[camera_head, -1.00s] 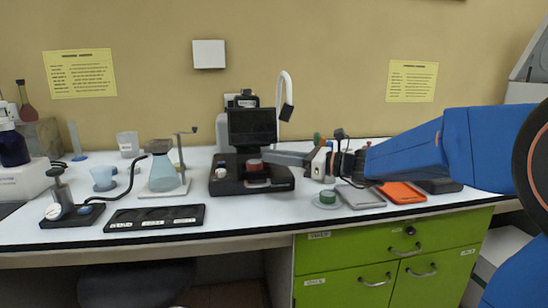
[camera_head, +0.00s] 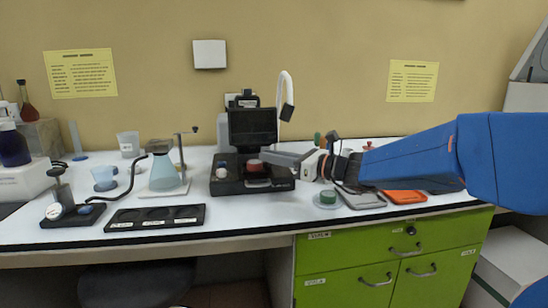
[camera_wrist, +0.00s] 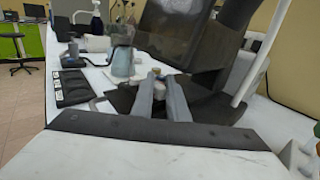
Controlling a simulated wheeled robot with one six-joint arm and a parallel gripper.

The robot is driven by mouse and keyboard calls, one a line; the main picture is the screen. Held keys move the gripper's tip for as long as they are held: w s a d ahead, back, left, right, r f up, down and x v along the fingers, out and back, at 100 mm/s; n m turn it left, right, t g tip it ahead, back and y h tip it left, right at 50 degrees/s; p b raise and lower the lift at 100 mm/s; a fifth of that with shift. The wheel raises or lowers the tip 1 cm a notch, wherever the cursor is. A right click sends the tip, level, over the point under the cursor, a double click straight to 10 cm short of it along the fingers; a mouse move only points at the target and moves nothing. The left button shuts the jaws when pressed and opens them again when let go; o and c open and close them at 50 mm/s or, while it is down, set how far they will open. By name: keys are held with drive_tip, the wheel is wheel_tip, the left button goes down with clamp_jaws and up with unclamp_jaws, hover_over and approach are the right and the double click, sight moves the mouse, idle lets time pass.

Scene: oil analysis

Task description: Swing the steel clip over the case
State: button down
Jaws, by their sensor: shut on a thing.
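My gripper (camera_head: 266,156) reaches in from the right to the front of the black instrument (camera_head: 228,182) with the dark screen. In the wrist view its two grey fingers (camera_wrist: 160,91) are close together, shut on a small pale thing at their tips, which seems to be the steel clip (camera_wrist: 156,72). The clip is mostly hidden by the fingers, and its angle cannot be told. A red round part (camera_head: 254,165) sits on the instrument's base just below the fingertips. I cannot tell which part of the instrument is the case.
A white knob (camera_head: 221,172) is left of the fingertips. A black tray (camera_head: 153,229) and a flask (camera_head: 163,172) on a stand are further left. A green-topped dish (camera_head: 327,198), a grey plate (camera_head: 362,199) and an orange plate (camera_head: 404,196) lie under my arm. The bench front is clear.

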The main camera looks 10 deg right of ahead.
drive_tip(key=shift+a+m+t+h, duration=0.2)
drive_tip(key=shift+m+t+h, duration=0.3)
drive_tip(key=shift+t, duration=0.1)
drive_tip(key=c, duration=2)
unclamp_jaws()
drive_tip(key=shift+c, duration=0.2)
drive_tip(key=v, duration=1.7)
drive_tip(key=shift+s, duration=0.25)
drive_tip(key=shift+d+r, duration=0.1)
